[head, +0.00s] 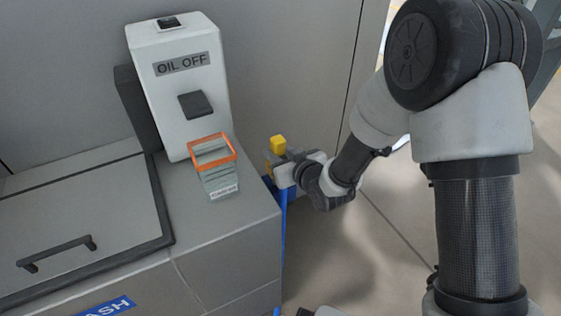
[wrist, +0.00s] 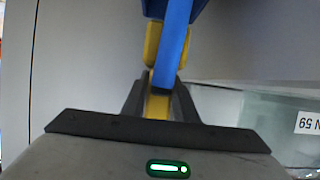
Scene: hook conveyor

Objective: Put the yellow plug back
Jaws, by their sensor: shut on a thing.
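The yellow plug (head: 278,145) shows as a small yellow block just above my gripper (head: 277,172) in the head view, beside the right end of the grey cabinet. In the wrist view, my gripper (wrist: 159,95) is shut on the yellow plug (wrist: 157,107), whose lower part is between the two dark fingers. A blue upright (head: 283,225) stands below the gripper in the head view. In the wrist view a blue bar (wrist: 173,50) crosses in front of the plug and hides part of it. I cannot tell whether the plug touches the blue part or sits in anything.
A white box marked "OIL OFF" (head: 180,105) stands on the grey cabinet (head: 225,240). A clear container with an orange rim (head: 213,139) stands close to the left of my gripper. A hatch with a dark handle (head: 55,253) is at left. Floor at right is open.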

